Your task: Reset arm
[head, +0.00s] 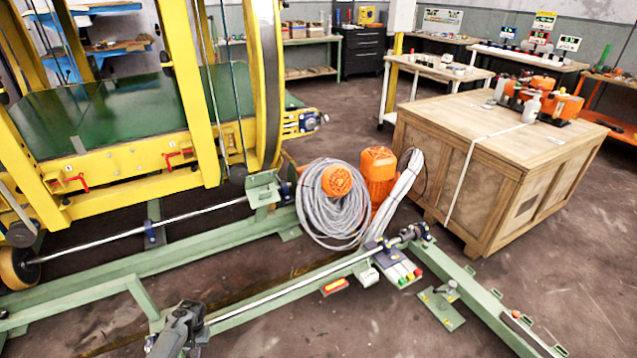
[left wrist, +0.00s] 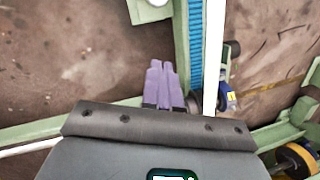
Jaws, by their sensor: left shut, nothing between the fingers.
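My left gripper (head: 187,312) is at the bottom of the head view, close to a green frame beam. In the left wrist view its two purple fingers (left wrist: 163,82) are together, with nothing between them. They point over the brown floor, beside a green beam with a blue toothed strip (left wrist: 196,50). My right gripper is in neither view.
The green frame (head: 130,263) with its metal shafts lies around my left gripper. The yellow ring machine (head: 200,95) stands behind it. A coiled grey cable (head: 312,222), orange motors (head: 378,172) and a wooden crate (head: 478,185) stand further right. Open floor (head: 400,335) shows at lower right.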

